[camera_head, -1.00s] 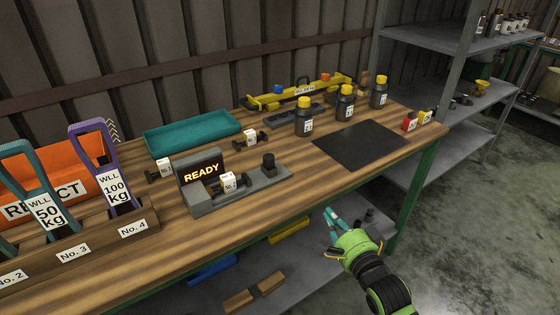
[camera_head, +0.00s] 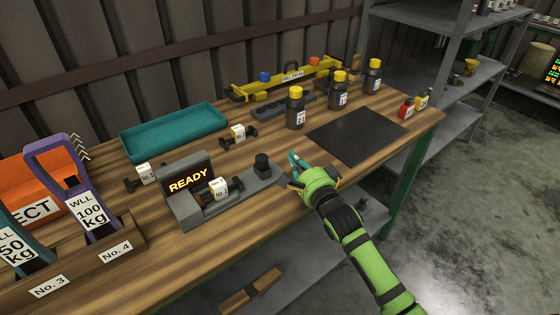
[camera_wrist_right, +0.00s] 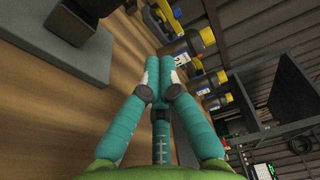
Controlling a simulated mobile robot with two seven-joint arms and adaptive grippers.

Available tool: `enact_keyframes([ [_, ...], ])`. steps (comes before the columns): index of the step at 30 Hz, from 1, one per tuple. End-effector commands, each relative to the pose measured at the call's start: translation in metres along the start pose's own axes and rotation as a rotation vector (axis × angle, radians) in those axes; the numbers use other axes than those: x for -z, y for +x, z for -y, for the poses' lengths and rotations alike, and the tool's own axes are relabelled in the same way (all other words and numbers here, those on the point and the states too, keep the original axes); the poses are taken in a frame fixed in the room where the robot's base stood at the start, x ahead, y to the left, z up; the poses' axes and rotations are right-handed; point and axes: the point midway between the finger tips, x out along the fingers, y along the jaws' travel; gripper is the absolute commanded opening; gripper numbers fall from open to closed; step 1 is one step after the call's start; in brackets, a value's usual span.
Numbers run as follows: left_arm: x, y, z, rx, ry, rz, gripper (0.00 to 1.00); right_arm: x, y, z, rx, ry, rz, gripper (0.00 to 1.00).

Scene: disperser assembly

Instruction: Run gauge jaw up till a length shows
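The gauge (camera_head: 250,187) is a grey bed on the wooden bench with a screen (camera_head: 187,178) at its left end reading "READY" in orange. A dark part with a white tag (camera_head: 219,188) lies on the bed by the screen. The gauge jaw (camera_head: 262,164), a black block with a round top, stands near the bed's right end, apart from the tagged part. My right gripper (camera_head: 294,159) is just right of the jaw, not visibly touching it. In the right wrist view its teal fingers (camera_wrist_right: 161,72) come together with nothing between them; the jaw (camera_wrist_right: 72,22) is at upper left. My left gripper is out of view.
Two more tagged parts (camera_head: 237,136) (camera_head: 143,177) lie behind the gauge, near a teal tray (camera_head: 175,132). Shackle-like pieces stand in a wooden rack (camera_head: 122,238) at left.

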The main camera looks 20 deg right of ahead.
Motion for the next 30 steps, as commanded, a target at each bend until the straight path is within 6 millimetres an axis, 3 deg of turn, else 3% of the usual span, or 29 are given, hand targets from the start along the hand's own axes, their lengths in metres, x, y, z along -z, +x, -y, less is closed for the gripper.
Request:
enact_keyframes([
  [1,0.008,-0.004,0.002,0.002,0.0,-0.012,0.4,-0.012,0.002,0.001,0.0,0.006,0.004,0.0],
  [7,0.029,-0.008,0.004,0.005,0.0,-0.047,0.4,-0.034,0.006,0.001,0.001,0.002,0.002,0.0],
  [22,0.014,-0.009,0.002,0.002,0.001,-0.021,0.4,-0.042,0.007,0.0,0.0,0.002,0.003,0.0],
  [30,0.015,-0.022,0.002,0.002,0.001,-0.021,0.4,-0.081,-0.002,0.001,-0.001,0.011,0.003,0.0],
])
